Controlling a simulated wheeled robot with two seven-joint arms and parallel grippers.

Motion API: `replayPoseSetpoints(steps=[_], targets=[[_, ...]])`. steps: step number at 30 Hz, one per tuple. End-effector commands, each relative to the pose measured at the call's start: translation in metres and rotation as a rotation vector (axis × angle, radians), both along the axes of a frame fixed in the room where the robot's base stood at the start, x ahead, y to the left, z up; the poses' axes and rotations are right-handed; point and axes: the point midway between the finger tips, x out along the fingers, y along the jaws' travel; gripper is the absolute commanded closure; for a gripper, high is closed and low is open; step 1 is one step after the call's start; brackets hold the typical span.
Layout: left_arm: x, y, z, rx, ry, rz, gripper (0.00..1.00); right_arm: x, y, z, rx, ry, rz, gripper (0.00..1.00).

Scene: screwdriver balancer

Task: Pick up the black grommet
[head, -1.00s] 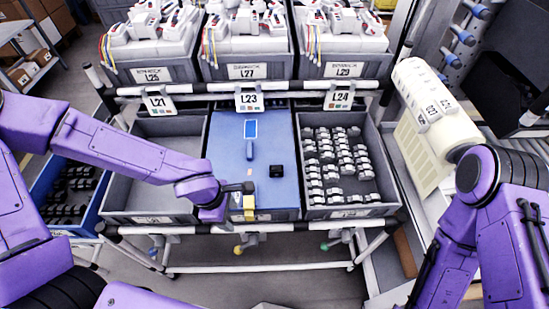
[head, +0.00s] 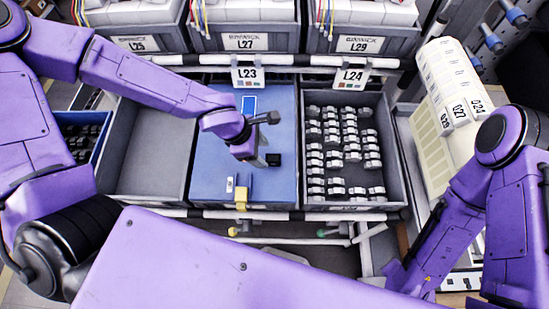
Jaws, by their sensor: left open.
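The black grommet (head: 274,159) is a small dark block on the blue surface (head: 215,165) of the middle station under the L23 sign. My left gripper (head: 262,161) is open and points down at the blue surface, right beside the grommet on its left. Part of the gripper's fingers is hidden by the wrist, and I cannot tell whether they touch the grommet. My right arm comes in from the right and runs down to the bottom edge; its gripper does not show.
A grey bin (head: 150,150) on the left is empty. The right bin (head: 393,165) holds several grey parts. Loaded crates stand behind.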

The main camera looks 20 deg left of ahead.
Motion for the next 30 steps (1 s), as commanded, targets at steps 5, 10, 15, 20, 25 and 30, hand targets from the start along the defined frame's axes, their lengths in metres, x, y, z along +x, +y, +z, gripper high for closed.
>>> replayPoseSetpoints(steps=[5,10,15,20,25,30], targets=[[0.006,-0.017,-0.028,0.003,0.004,-0.005,0.43,0.000,0.000,-0.006,0.000,-0.001,0.000,0.57],[0.011,-0.025,-0.045,0.001,0.001,-0.004,0.43,0.000,0.000,-0.009,0.000,-0.001,0.000,0.57],[0.012,-0.026,-0.045,0.000,0.001,-0.004,0.43,0.000,0.000,-0.008,0.000,-0.001,0.000,0.57],[0.012,-0.026,-0.045,0.000,0.000,-0.004,0.82,0.000,0.000,-0.008,0.000,-0.001,0.000,0.57],[0.011,-0.026,-0.044,0.000,0.000,-0.005,0.98,0.000,0.000,-0.008,0.000,-0.001,0.000,0.57],[0.012,-0.026,-0.042,0.001,-0.001,-0.005,0.98,0.000,0.000,-0.007,0.000,-0.001,0.000,0.57]])
